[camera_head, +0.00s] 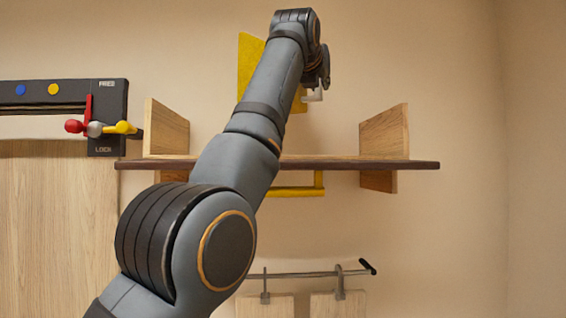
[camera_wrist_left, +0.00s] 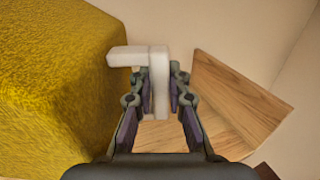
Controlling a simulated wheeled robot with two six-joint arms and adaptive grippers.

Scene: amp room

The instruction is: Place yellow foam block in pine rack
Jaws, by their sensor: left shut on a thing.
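The yellow foam block (camera_head: 248,62) is upright above the pine rack in the head view, partly hidden behind my left arm. It fills the left side of the left wrist view (camera_wrist_left: 60,85). My left gripper (camera_head: 318,90) is at the block's right side. Its fingers (camera_wrist_left: 158,85) are shut on a pale L-shaped handle (camera_wrist_left: 128,56) that reaches to the block's edge. The pine rack (camera_head: 340,163) is a wall shelf with wooden end boards; its right board (camera_head: 384,135) also shows in the wrist view (camera_wrist_left: 235,95). My right gripper is not in view.
A dark lock rail (camera_head: 108,110) with red and yellow knobs is left of the rack. A yellow frame (camera_head: 300,191) is below the shelf. Lower down is a metal rod (camera_head: 310,273) with hooks. The shelf's right part looks clear.

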